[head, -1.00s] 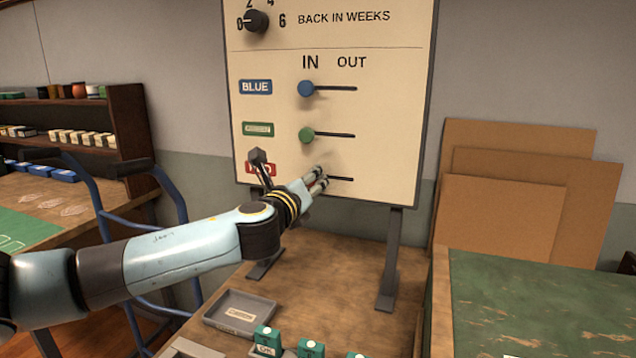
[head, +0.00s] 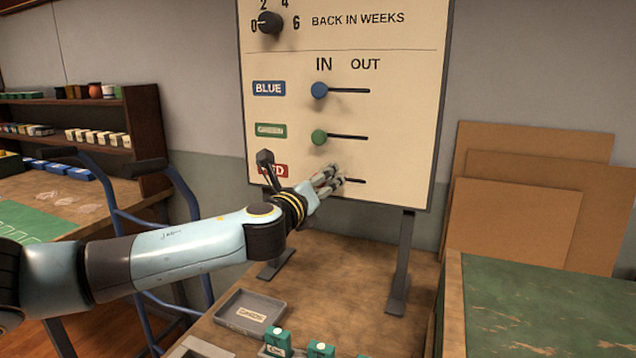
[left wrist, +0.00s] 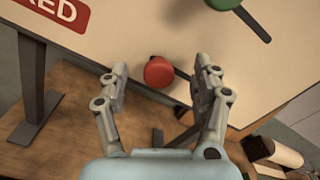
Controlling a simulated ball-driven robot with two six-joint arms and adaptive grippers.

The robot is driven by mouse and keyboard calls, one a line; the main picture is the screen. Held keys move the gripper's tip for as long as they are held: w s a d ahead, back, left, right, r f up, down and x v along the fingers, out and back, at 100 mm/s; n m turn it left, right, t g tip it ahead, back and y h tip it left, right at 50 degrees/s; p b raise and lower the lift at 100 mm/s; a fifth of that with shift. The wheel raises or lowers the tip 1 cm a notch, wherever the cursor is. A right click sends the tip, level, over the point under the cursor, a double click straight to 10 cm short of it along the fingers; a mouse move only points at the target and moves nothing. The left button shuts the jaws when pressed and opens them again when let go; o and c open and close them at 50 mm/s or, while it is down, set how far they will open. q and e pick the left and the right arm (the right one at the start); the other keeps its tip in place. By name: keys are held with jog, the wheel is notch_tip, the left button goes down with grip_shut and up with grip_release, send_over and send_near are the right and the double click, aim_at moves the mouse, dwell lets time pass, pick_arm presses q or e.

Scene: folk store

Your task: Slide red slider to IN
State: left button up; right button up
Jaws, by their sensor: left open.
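The red slider knob (left wrist: 158,72) shows in the left wrist view between the two fingers of my left gripper (left wrist: 160,75). The fingers are apart, with a visible gap on each side of the knob. It seems to sit at the IN end of its slot, in line with the green knob. In the head view my left gripper (head: 335,178) is in front of the board's lowest slot (head: 355,181), hiding the red knob; only the slot's right end shows. The red label (head: 280,171) is partly covered by my wrist. My right gripper is out of view.
The green knob (head: 319,137) and blue knob (head: 319,90) sit at the left, IN ends of their slots. The board (head: 420,120) stands on dark legs above a wooden table. A grey tray (head: 240,322) and green blocks (head: 277,340) lie below.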

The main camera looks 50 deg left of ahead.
pick_arm(q)
jog(key=p+v, duration=0.1)
jog(key=v, duration=0.7)
jog(key=shift+s+d+p, duration=0.15)
jog(key=shift+s+p, duration=0.2)
jog(key=shift+p, duration=0.05)
dwell(0.6)
